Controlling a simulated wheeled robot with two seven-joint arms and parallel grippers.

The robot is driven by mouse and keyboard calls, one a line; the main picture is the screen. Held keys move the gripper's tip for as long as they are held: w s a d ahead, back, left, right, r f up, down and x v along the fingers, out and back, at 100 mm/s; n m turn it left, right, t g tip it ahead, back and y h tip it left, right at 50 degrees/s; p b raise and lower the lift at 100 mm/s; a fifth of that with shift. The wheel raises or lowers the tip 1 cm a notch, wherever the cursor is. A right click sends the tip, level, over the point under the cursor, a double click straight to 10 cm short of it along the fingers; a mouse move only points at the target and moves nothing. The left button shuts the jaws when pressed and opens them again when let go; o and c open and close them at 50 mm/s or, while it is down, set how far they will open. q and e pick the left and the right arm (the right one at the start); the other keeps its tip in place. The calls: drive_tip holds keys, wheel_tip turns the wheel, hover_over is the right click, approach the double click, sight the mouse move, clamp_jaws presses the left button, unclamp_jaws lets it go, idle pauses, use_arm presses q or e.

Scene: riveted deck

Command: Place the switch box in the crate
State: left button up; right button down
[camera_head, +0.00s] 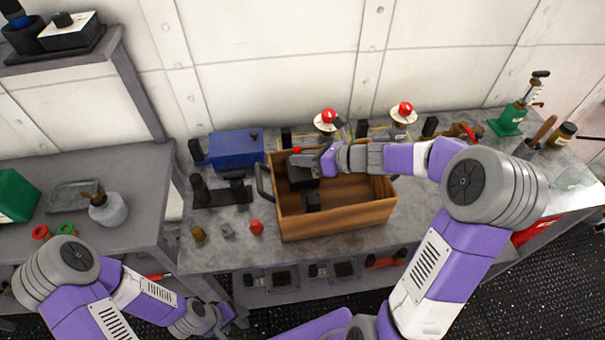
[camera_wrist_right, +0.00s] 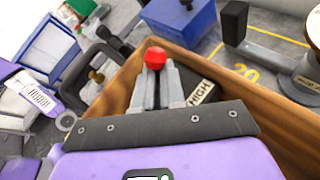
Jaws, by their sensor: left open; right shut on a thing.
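The wooden crate (camera_head: 345,219) stands on the grey workbench, with a dark handle at its left end. It also shows in the right wrist view (camera_wrist_right: 215,66). My right gripper (camera_head: 303,158) is over the crate's left part and shut on the switch box, a dark box (camera_head: 303,183) with a red knob (camera_wrist_right: 155,57) between the fingertips. A HIGH label (camera_wrist_right: 202,92) shows beside the fingers. The box is inside the crate's walls; whether it touches the floor is hidden. My left gripper (camera_head: 222,318) is open and empty, low in front of the bench.
A blue box (camera_head: 236,147) and a black fixture (camera_head: 222,192) stand left of the crate. Small knobs, including a red one (camera_head: 256,227), lie at the bench's front. Two red-topped round things (camera_head: 327,120) stand behind.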

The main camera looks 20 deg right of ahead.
sight(304, 170)
wheel_tip(304, 170, down, 5)
drive_tip(key=shift+r+b, duration=0.15)
drive_tip(key=shift+b, duration=0.75)
drive_tip(key=shift+r, duration=0.1)
drive_tip(key=c, duration=1.7)
unclamp_jaws()
drive_tip(key=o, duration=0.5)
drive_tip(key=shift+s+d+r, duration=0.1)
drive_tip(key=shift+s+d, duration=0.05)
drive_tip(key=shift+p+v, duration=1.6)
drive_tip(key=shift+v, duration=4.15)
